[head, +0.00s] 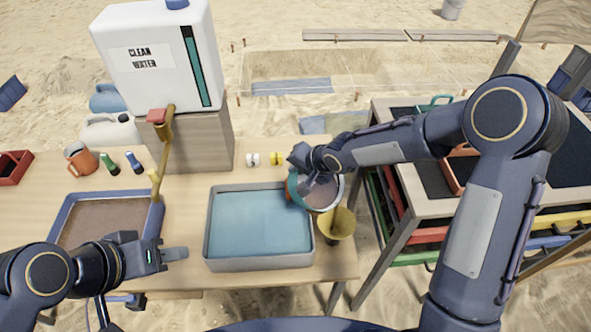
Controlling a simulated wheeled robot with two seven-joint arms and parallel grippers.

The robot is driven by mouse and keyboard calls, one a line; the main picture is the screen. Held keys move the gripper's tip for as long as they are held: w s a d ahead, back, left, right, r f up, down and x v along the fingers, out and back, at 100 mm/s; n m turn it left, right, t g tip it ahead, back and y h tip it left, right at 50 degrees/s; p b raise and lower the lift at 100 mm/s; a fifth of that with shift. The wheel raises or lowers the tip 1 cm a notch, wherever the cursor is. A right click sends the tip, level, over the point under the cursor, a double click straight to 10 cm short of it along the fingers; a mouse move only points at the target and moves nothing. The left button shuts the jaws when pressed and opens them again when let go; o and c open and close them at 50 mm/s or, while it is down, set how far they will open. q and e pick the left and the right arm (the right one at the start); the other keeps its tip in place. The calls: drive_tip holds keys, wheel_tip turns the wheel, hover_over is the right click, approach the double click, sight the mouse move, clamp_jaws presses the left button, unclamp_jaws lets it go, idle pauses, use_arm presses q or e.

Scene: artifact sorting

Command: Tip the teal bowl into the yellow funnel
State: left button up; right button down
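The teal bowl (322,195) is at the right end of the table, with a greyish-brown inside facing up; part of it is hidden behind my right gripper. My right gripper (308,184) is at the bowl's left rim and appears shut on it. The yellow funnel (338,224) stands upright just below and right of the bowl in the picture, its wide mouth up. The bowl's near edge overlaps the funnel's mouth in view; I cannot tell the height between them. My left gripper (176,254) is away from both, between two trays; its finger gap does not show clearly.
A grey basin of blue water (209,232) lies left of the funnel. A brown-filled tray (66,207) is at left, below a yellow tap (163,160) from the water tank (150,60). Small yellow (276,158) and white (252,159) items lie behind the basin. A drawer rack (405,205) stands at right.

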drive_tip(key=shift+s+d+f+t+y+b, duration=0.35)
drive_tip(key=shift+t+y+b, duration=0.15)
drive_tip(key=shift+b, duration=0.7)
drive_tip(key=shift+s+d+f+t+y+b, duration=0.15)
drive_tip(key=shift+s+d+t+y+b, duration=1.05)
drive_tip(key=shift+b, duration=2.1)
wheel_tip(320, 180, up, 6)
drive_tip(key=s+d+g+h+p, duration=0.1)
drive_tip(key=g+h+p, duration=0.8)
drive_tip(key=p, duration=0.5)
drive_tip(key=shift+s+d+g+h, duration=0.25)
drive_tip(key=shift+d+g+h, duration=0.05)
drive_tip(key=shift+d+h, duration=0.1)
